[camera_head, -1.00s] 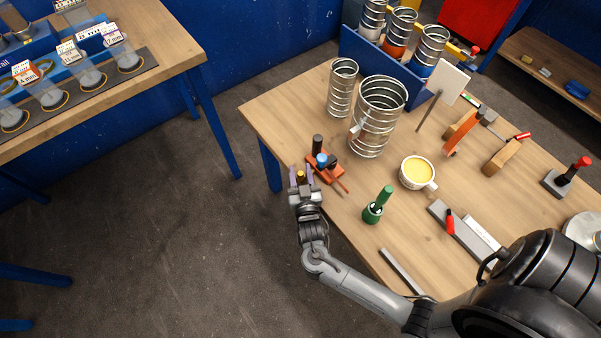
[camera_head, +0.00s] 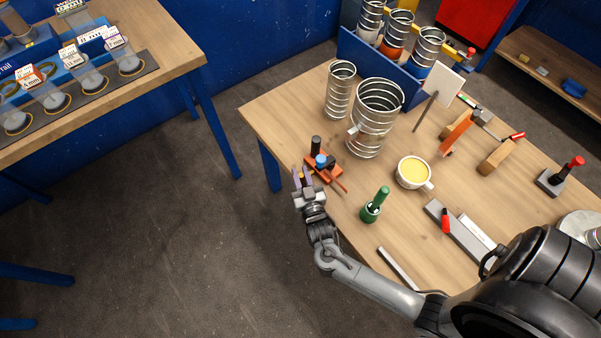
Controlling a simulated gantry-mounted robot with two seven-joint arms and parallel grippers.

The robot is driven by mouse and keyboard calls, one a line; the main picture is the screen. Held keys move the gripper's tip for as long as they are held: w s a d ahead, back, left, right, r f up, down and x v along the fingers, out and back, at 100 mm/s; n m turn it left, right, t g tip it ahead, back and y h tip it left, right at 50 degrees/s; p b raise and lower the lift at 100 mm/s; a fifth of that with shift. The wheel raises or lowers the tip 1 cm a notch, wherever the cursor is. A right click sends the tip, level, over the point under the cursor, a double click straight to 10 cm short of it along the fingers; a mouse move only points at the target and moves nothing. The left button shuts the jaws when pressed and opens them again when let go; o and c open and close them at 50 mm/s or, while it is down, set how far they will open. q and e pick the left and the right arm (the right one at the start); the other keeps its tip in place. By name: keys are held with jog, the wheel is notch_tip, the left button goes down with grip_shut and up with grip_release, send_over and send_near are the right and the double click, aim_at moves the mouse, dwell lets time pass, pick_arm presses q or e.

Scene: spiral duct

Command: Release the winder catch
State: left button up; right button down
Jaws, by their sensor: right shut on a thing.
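The winder (camera_head: 325,170) is a small orange-based device at the table's left edge. It has an upright black post (camera_head: 316,145) and a blue knob (camera_head: 321,160), and an orange bar sticks out toward the lower right. My right gripper (camera_head: 302,177) is at the winder's left end, beside the table edge. Its purple-tinted fingers are shut on a small part there, apparently the yellow-topped catch, mostly hidden between them. My left gripper is not in view.
Two spiral ducts, a small one (camera_head: 340,90) and a large one (camera_head: 375,118), stand behind the winder. The floor left of the table is clear.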

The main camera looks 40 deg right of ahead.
jog(key=c, duration=1.1)
grip_release()
jog(key=shift+s+a, duration=0.1)
jog(key=p+v, duration=0.1)
jog(key=v, duration=0.9)
jog(key=shift+s+p, duration=0.25)
jog(key=shift+p, duration=0.1)
jog(key=shift+a, duration=0.1)
